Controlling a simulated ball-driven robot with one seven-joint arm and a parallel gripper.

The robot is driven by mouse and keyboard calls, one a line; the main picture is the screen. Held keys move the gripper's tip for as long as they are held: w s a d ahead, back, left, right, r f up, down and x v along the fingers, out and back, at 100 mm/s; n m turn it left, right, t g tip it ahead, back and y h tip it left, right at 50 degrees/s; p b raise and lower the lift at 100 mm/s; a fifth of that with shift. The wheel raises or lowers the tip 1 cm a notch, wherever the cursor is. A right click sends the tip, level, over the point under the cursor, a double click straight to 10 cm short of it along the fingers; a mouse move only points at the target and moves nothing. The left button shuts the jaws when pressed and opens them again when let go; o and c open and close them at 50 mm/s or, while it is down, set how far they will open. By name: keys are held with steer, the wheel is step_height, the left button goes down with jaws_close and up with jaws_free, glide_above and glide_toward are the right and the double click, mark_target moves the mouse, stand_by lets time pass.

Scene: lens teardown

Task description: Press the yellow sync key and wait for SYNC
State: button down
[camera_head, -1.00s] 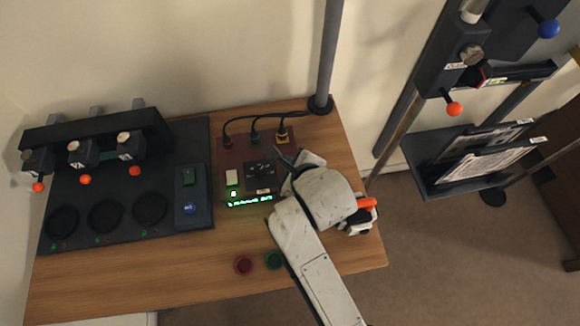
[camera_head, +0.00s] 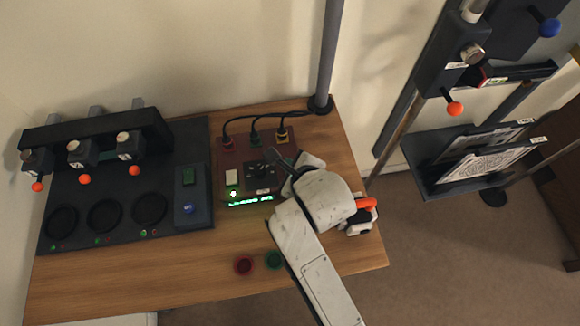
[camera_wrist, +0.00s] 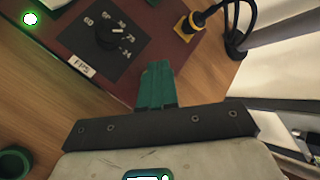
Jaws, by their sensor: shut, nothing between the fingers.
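The dark red control box (camera_head: 228,155) stands on the wooden bench. It has a pale cream key (camera_head: 232,177), a bright green lamp (camera_head: 233,193), a green lit display (camera_head: 250,200) too small to read, and a dial panel (camera_head: 262,176). In the wrist view the dial knob (camera_wrist: 107,33) sits above an FPS label (camera_wrist: 82,65). I cannot make out a clearly yellow key; my gripper may hide part of the box. My gripper (camera_head: 276,154) is over the box's right part. In the wrist view its green fingers (camera_wrist: 156,72) are shut and empty, beside the dial panel.
A yellow cable plug (camera_wrist: 187,27) with a black cable is at the box's back edge. A dark station (camera_head: 90,185) with several round wells stands left. Red (camera_head: 244,265) and green (camera_head: 274,259) rings lie in front. A grey post (camera_head: 328,60) rises behind.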

steer(key=shift+f, duration=0.45)
stand_by(0.4)
steer(key=shift+r, duration=0.1)
steer(key=shift+r+p, duration=0.7)
steer(key=shift+r, duration=0.05)
steer(key=shift+r, duration=0.1)
step_height(320, 180, up, 5)
steer(key=p, duration=0.5)
stand_by(1.0)
